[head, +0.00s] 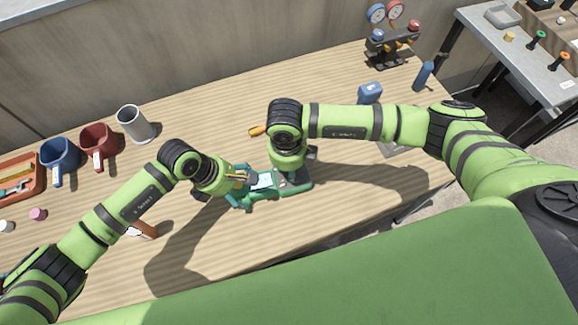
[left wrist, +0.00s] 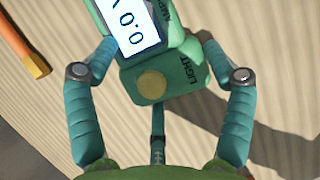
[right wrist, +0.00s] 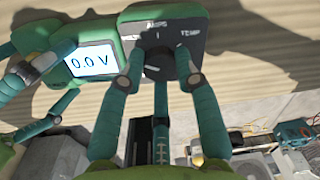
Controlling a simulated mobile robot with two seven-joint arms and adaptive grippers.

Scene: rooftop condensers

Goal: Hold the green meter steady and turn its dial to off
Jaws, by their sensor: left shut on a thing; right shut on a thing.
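The green meter (head: 298,187) lies on the wooden bench between my two grippers. Its lit screen reads 0.0 V in the right wrist view (right wrist: 93,61). My left gripper (head: 243,180) is shut on the meter's body, with a finger on each side of the end marked LIGHT in the left wrist view (left wrist: 152,84). My right gripper (right wrist: 160,68) is shut on the dark round dial (right wrist: 160,62) on the meter's black face. AMPS and TEMP show around the dial. The fingers partly cover the other labels, and I cannot tell where the dial points.
A grey cup (head: 135,126), a red mug (head: 97,144) and a blue mug (head: 60,158) stand at the back left. A gauge set (head: 390,42), a blue box (head: 370,92) and a blue cylinder (head: 423,76) are at the back right. The bench's back middle is mostly clear.

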